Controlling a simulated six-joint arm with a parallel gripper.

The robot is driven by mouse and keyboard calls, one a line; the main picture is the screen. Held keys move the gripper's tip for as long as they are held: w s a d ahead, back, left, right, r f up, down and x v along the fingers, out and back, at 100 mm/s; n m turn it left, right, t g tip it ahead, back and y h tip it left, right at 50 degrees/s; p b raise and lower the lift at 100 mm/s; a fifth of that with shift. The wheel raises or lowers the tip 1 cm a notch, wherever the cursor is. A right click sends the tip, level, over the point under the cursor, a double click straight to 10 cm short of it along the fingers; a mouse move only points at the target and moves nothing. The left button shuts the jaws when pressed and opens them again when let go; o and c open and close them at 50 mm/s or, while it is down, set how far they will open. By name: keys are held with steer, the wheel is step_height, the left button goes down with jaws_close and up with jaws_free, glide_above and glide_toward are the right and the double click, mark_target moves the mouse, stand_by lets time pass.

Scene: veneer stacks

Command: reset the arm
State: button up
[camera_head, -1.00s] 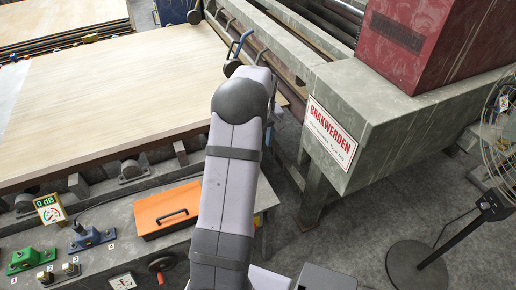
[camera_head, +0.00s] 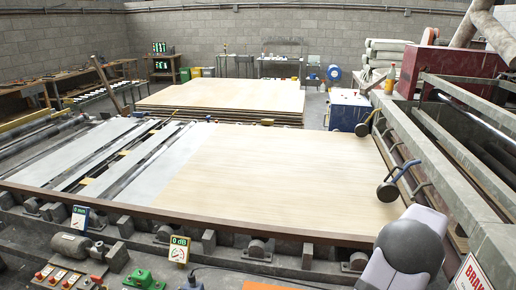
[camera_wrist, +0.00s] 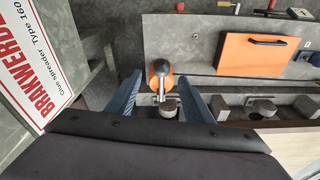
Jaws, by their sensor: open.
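My gripper (camera_wrist: 166,92) shows in the wrist view with its two blue fingers spread apart and nothing held between them. Beyond the gap, lower down, is an orange round part with a dark knob and a grey lever (camera_wrist: 161,72); I cannot tell its distance from the fingertips. In the head view my grey and dark arm shows at the bottom right, in front of the veneer table's corner. The gripper itself is not seen there.
A large veneer sheet (camera_head: 285,175) lies on the roller table, with another veneer stack (camera_head: 220,98) behind. A grey machine with a "BRAKWERDEN" sign (camera_wrist: 38,60) stands close on the left in the wrist view. An orange lid with a handle (camera_wrist: 262,54) is at its right.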

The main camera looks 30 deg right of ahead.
steer(key=s+a+f+m+g+y, duration=0.1)
steer(key=a+f+m+y, duration=0.15)
steer(key=a, duration=0.55)
steer(key=s+a+f+m+y, duration=0.15)
steer(key=a+f, duration=0.25)
steer(key=a, duration=0.5)
steer(key=w+a+r+n+h, duration=0.1)
steer(key=w+a+n, duration=0.3)
steer(key=a, duration=0.7)
steer(key=w+a+r+n+b, duration=0.1)
steer(key=w+a+r+n, duration=0.2)
steer(key=a+n, duration=0.3)
steer(key=w+a+r+n+h, duration=0.1)
steer(key=w+a+n, duration=0.3)
steer(key=a, duration=1.2)
steer(key=shift+w+a+r+n+h+b, duration=0.3)
steer(key=shift+w+a+r+n+b, duration=0.1)
steer(key=shift+w+r, duration=0.45)
step_height(320, 180, down, 14)
steer(key=b, duration=1.4)
